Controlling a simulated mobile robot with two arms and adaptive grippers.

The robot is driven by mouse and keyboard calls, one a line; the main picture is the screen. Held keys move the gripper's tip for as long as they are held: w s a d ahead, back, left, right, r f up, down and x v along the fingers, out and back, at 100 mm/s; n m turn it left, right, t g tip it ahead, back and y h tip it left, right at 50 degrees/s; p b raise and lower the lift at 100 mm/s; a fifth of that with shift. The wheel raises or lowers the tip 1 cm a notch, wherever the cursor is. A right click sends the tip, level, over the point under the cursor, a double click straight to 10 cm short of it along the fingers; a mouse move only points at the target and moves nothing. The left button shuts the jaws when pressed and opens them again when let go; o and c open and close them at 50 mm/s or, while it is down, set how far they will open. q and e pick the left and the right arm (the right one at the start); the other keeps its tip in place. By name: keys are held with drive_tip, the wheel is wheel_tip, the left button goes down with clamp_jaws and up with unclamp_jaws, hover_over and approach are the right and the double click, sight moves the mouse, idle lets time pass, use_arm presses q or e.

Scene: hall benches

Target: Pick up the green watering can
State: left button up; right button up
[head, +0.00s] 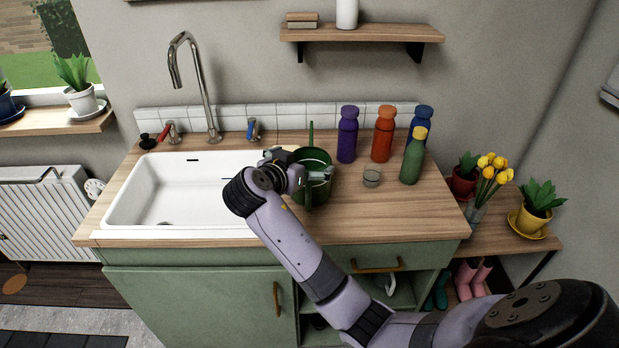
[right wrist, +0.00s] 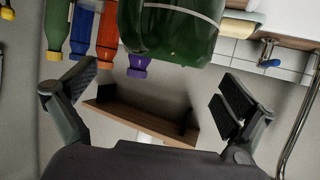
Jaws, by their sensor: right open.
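The green watering can (head: 314,190) stands on the wooden counter just right of the sink, with its spout or handle rising behind it. In the head view my right gripper (head: 300,165) is over the can, with its fingers close to the can's sides and partly hiding it. In the right wrist view the dark green can (right wrist: 172,30) is at the top, beyond and between the two spread fingers of my right gripper (right wrist: 160,86). The right gripper is open and holds nothing. I cannot tell whether a finger touches the can. My left gripper is not in view.
A white sink (head: 135,197) lies left of the can. A wall shelf (head: 360,33) hangs above. The front right counter is clear.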

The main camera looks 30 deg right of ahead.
sight(318, 154)
drive_tip(key=p+x, duration=0.1)
drive_tip(key=x, duration=0.4)
drive_tip(key=shift+w+d+f, duration=0.15)
drive_tip(key=shift+w+f, duration=0.1)
drive_tip(key=shift+w, duration=0.05)
drive_tip(key=shift+c, duration=0.6)
drive_tip(key=c, duration=1.4)
drive_tip(key=shift+r, duration=0.1)
